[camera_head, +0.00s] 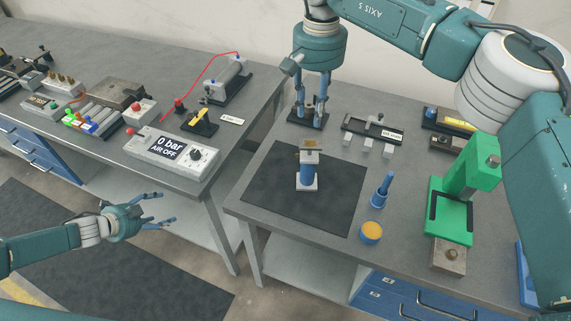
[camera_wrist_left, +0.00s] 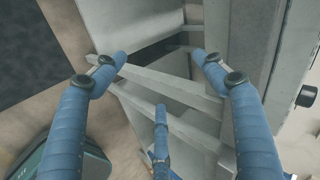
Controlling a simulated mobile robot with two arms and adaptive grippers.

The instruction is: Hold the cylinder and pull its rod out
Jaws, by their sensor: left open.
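An upright cylinder (camera_head: 306,178) with a blue body and grey end blocks stands on the black mat. A brownish piece caps its top; I cannot make out a separate rod. A grey horizontal cylinder (camera_head: 230,78) on a black base stands on the left bench, with a red tube. My left gripper (camera_head: 166,207) is open and empty, low in front of the left bench and far from both cylinders. Its spread fingers (camera_wrist_left: 165,75) also show in the left wrist view. My right gripper (camera_head: 310,116) points down behind the mat, fingers apart around or just above a dark stand.
An air panel (camera_head: 172,152) reads 0 bar, AIR OFF. A green press (camera_head: 465,190), a blue pin (camera_head: 382,190) and an orange-topped blue cup (camera_head: 371,233) stand right of the mat (camera_head: 266,195). A gap separates the benches. Bench legs and shelf are close to my left gripper.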

